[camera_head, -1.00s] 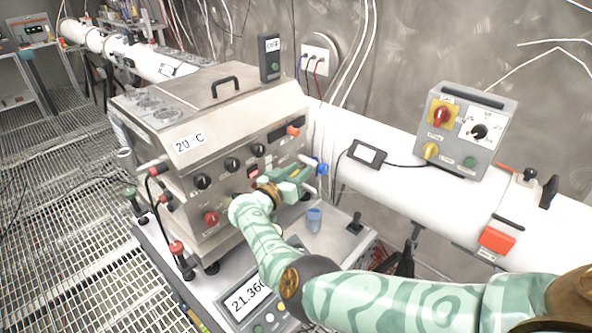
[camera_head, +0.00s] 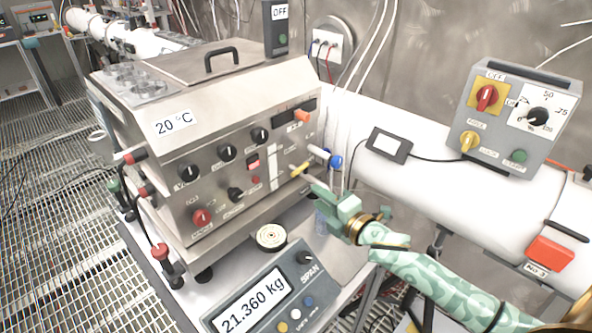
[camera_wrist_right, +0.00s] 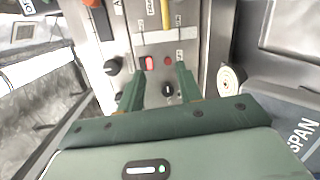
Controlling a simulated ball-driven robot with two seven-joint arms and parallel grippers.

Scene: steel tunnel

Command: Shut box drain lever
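The steel box (camera_head: 215,150) stands on the bench, its sloped front panel full of knobs. A yellow lever (camera_head: 300,168) sticks out at the panel's right, by a pale vertical strip; it also shows at the top of the right wrist view (camera_wrist_right: 166,14). I cannot read its label. A pale rod with a blue end (camera_head: 335,161) juts out at the box's right side. My right gripper (camera_head: 325,197) is just below and right of the yellow lever, apart from it. In the right wrist view its two fingers (camera_wrist_right: 158,82) are spread with nothing between them. My left gripper is out of view.
A scale (camera_head: 258,300) reading 21.360 kg stands in front of the box, with a small round disc (camera_head: 270,237) behind its display. A white pipe (camera_head: 440,185) and a grey control box (camera_head: 515,118) are at right.

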